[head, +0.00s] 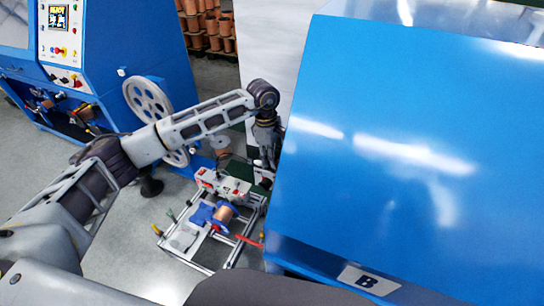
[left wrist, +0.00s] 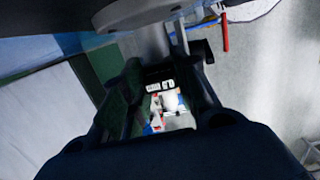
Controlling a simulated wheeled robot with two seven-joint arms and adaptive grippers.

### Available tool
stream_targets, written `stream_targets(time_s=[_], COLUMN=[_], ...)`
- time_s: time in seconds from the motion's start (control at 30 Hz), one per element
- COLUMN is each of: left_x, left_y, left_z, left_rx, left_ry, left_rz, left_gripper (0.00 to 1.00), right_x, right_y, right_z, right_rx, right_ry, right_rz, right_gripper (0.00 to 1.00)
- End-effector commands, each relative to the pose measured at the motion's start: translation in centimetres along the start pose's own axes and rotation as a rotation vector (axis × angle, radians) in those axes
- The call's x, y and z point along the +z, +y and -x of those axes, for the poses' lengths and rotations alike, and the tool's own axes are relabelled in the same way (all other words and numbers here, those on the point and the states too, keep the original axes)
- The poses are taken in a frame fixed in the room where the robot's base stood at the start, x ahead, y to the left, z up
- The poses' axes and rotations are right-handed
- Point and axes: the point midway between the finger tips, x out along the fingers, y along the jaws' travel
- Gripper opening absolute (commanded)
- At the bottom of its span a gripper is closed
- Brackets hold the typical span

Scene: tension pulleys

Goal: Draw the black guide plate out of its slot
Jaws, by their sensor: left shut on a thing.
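My left gripper (head: 266,168) reaches down beside the near left edge of the big blue cabinet, above the back of a small wheeled frame (head: 232,247). It is shut on a dark thing, which I take to be the black guide plate. The plate's outline cannot be told from the dark fingers, and its slot is hidden behind them. In the left wrist view the gripper's dark fingers (left wrist: 160,95) surround a small gap. White and red parts (left wrist: 168,105) show through it. My right gripper is not in view.
The blue cabinet (head: 415,130) marked B fills the right side, close to the gripper. The frame carries a copper wire spool (head: 224,213) and a grey control box (head: 222,185). A blue machine (head: 105,50) with a large grey wheel (head: 148,99) stands left. Floor is clear at lower left.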

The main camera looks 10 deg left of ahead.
Motion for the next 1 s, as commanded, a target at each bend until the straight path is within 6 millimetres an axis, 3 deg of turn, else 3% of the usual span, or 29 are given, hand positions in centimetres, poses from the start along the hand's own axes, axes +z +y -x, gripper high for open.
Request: stream_targets(time_s=[1.0], left_x=[0.2], left_y=[0.0], left_z=[1.5], left_rx=[0.0], left_ry=[0.0], left_rz=[0.0], left_gripper=[0.06], right_x=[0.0], right_y=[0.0], right_z=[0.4], right_rx=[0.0], right_ry=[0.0], right_rz=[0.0], right_gripper=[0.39])
